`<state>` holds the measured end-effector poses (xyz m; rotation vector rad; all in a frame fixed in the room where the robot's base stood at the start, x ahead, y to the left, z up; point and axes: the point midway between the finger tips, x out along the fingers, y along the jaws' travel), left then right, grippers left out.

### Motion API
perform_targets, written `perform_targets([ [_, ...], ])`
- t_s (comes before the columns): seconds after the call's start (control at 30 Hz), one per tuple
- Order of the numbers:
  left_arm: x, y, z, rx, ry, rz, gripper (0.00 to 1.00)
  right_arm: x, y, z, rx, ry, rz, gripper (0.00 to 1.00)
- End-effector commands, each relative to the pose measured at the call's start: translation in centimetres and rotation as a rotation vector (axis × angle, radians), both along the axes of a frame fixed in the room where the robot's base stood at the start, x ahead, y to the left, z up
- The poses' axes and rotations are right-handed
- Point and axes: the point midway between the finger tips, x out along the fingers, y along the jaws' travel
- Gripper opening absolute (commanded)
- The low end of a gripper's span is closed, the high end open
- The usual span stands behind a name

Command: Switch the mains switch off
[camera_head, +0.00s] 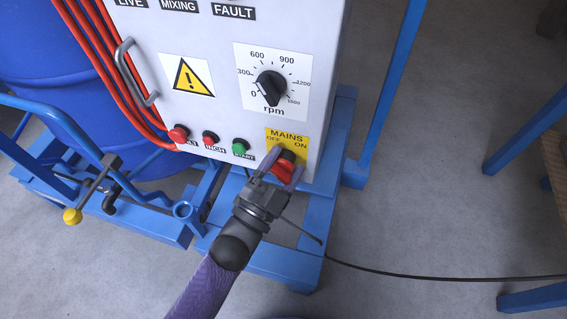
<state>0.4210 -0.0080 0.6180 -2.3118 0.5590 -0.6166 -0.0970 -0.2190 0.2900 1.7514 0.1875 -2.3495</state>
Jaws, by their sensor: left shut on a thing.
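The mains switch (282,171) is a red rotary handle below a yellow plate (287,138) marked MAINS, OFF at left and ON at right. It sits at the lower right of a light grey control panel (224,115). My left gripper (286,170) reaches up from below and is shut on the red handle, with one finger on each side. The fingers hide part of the handle, so I cannot tell its exact angle. My right gripper is not in view.
Red, red and green buttons (240,147) sit left of the switch, below a warning sign (187,77). An rpm dial (271,86) is above it. Red hoses (110,72) and a blue drum (50,60) stand at left. A black cable (430,276) crosses the floor.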

Motion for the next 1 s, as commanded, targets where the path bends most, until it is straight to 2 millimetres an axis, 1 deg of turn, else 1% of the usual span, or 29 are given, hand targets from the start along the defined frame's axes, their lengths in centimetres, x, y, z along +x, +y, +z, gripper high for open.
perform_targets([
  [0.07,0.0,0.0,-0.1,-0.001,0.004,0.001,0.12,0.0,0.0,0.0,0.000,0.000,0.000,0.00],
  [0.1,0.0,0.0,-0.1,-0.001,0.004,0.001,0.75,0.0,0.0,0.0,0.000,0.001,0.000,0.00],
  [0.17,0.0,0.0,-0.1,-0.001,0.003,0.000,0.87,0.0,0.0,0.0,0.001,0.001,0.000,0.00],
  [0.2,0.0,0.0,-0.1,-0.001,0.003,0.000,0.96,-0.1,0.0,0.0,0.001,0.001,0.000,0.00],
  [0.23,0.0,0.0,-0.1,-0.001,0.003,0.000,1.00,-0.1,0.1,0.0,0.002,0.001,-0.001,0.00],
  [0.43,0.0,0.0,0.0,0.001,0.001,0.000,1.00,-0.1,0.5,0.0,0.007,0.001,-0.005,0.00],
  [0.5,-0.5,0.4,-0.1,0.002,0.002,0.000,1.00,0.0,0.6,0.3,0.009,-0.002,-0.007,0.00],
  [0.57,-1.4,1.0,-0.3,0.002,0.004,0.000,1.00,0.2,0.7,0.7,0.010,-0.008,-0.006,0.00],
  [0.7,-4.4,3.0,-1.2,0.003,0.004,-0.001,1.00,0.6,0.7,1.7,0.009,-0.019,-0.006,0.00],
  [0.8,-6.2,4.2,-1.9,0.004,0.004,0.000,1.00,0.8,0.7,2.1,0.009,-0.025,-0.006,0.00],
  [0.9,-7.4,5.0,-2.5,0.001,0.004,0.000,1.00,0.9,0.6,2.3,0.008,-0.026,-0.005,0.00],
  [1.0,-7.9,5.3,-2.7,0.000,0.002,0.000,1.00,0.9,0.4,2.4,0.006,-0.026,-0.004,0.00],
])
